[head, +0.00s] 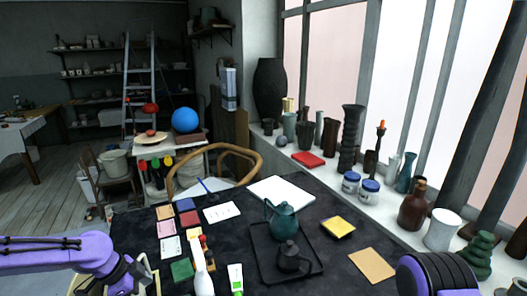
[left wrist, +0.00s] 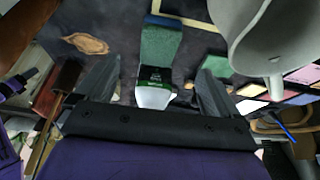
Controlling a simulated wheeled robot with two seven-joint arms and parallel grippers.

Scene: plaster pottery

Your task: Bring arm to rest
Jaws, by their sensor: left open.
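My left arm, purple and black, comes in from the left in the head view. My left gripper (head: 142,275) is low at the table's near left edge. In the left wrist view the two dark fingers of my left gripper (left wrist: 155,95) stand wide apart. A green, black and white container (left wrist: 155,85) shows between them in the picture, with clear gaps on both sides. A pale grey rounded vessel (left wrist: 262,40) is close at the upper right of that view. Part of my right arm shows at the lower right of the head view; its gripper is out of frame.
On the dark table, a white bottle (head: 201,272) and a green-labelled white tube (head: 236,280) stand near my left gripper. A tray (head: 262,236) bears a teal teapot (head: 283,222) and a black pot (head: 291,260). Coloured tiles lie left; vases line the windowsill.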

